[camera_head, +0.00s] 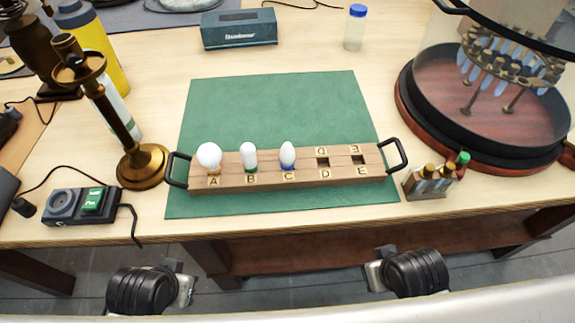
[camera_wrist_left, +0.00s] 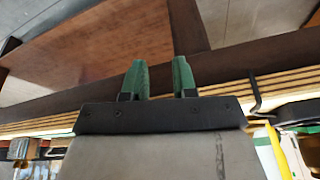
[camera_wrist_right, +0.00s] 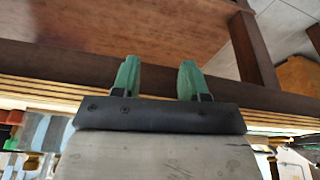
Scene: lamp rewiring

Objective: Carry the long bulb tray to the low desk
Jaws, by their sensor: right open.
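The long wooden bulb tray (camera_head: 300,180) lies on a green mat (camera_head: 270,105) on the table, with a black handle at each end. Bulbs stand in slots A, B and C: a round white one (camera_head: 209,155), a white capsule (camera_head: 249,156) and a blue-based one (camera_head: 287,156). Slots D and E look empty. My left gripper (camera_wrist_left: 159,80) and right gripper (camera_wrist_right: 153,80) are open and empty, green fingertips apart, in the wrist views. In the head view both wrists are in front of the table edge, apart from the tray; their fingers are not clear there.
A brass candlestick lamp (camera_head: 140,165) stands close to the tray's left handle. A small bottle rack (camera_head: 430,180) stands close to the right handle. A large round glass-sided case (camera_head: 490,110) is at the right. A socket box (camera_head: 80,206) is at the front left. The mat behind the tray is clear.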

